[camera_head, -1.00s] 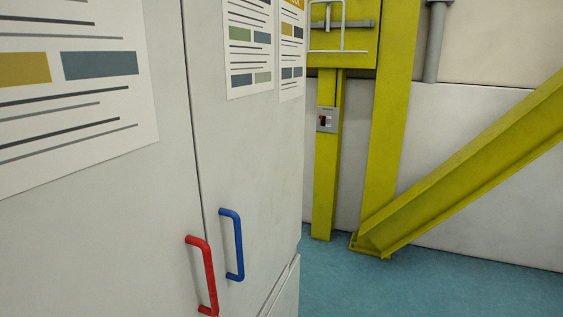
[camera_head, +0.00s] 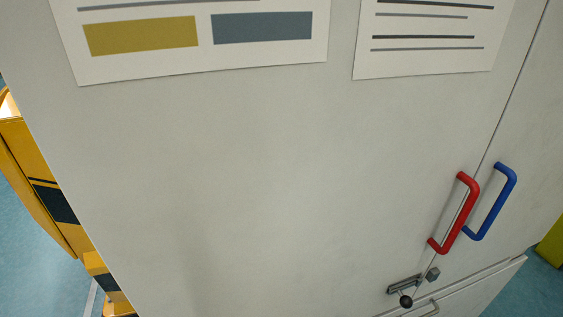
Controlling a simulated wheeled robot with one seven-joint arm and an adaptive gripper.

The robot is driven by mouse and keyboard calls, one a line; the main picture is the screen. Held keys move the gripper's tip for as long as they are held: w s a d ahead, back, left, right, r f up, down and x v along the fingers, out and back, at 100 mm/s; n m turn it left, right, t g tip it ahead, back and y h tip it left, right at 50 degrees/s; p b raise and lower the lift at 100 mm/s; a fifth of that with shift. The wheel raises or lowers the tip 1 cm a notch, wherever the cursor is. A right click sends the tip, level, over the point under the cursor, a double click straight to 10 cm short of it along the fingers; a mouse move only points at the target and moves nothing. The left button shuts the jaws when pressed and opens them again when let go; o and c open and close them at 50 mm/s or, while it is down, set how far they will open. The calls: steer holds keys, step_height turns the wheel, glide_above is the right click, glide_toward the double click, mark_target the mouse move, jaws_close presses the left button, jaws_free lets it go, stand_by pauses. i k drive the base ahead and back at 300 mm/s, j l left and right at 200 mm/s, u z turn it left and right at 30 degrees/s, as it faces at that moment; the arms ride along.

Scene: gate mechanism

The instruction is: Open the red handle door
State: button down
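The red handle (camera_head: 459,213) is a vertical bar on the right edge of the wide pale grey door (camera_head: 250,190), at the right of the head view. The blue handle (camera_head: 495,203) sits just right of it, across the seam, on the neighbouring door (camera_head: 532,165). The red handle door looks closed, flush at the seam. Below the red handle is a small metal latch (camera_head: 405,286) with a dark round knob. Whether it is engaged I cannot tell. My gripper is not in view.
Paper sheets (camera_head: 200,62) are fixed to the upper door. A pale lower panel (camera_head: 470,288) with a small handle juts out at the bottom right. Yellow structure with dark bands (camera_head: 45,190) stands at the left. Blue floor (camera_head: 30,235) shows at the left.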

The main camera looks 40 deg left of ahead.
mark_target(218, 157)
steer(key=j+u, duration=0.15)
steer(key=u, duration=0.3)
steer(key=j+u, duration=0.1)
steer(key=u, duration=0.3)
steer(key=j+u, duration=0.1)
steer(key=u, duration=0.35)
steer(key=i, duration=0.05)
